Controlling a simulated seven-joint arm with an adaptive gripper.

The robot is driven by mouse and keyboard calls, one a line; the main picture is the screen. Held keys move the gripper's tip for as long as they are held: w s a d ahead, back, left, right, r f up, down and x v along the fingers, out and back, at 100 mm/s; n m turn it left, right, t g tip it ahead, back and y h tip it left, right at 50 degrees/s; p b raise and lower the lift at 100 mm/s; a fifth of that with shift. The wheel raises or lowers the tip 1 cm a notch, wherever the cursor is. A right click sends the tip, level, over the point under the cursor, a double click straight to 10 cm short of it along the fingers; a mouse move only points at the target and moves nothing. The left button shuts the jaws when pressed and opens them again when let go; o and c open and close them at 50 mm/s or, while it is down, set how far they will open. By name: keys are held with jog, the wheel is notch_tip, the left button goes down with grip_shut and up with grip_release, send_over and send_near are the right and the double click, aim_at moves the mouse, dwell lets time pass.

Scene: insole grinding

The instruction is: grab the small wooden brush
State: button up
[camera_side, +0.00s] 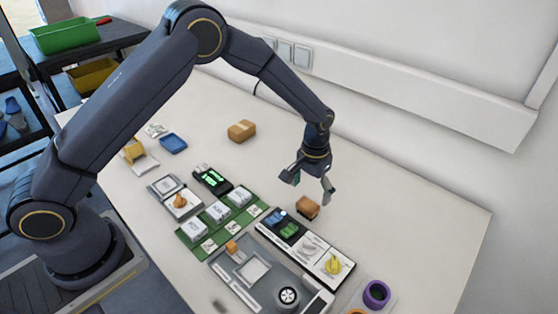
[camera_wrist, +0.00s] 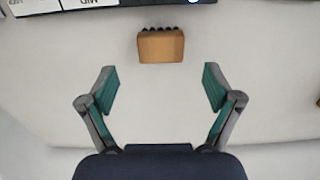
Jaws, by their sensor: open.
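My gripper (camera_side: 309,187) is above the table close to the brush, fingers pointing down. In the wrist view my gripper (camera_wrist: 160,88) is open and empty. The brush is beyond the fingertips and roughly centred between them, not between the fingers.
A purple ring (camera_side: 376,294) is at the lower right. Table right of the gripper is clear.

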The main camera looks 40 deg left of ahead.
aim_at(308, 204)
notch_tip(308, 204, down, 6)
jog(key=shift+s, duration=0.15)
dwell(0.3)
jog(key=c, duration=1.2)
jog(key=shift+r, duration=0.15)
jog(key=shift+c, duration=0.2)
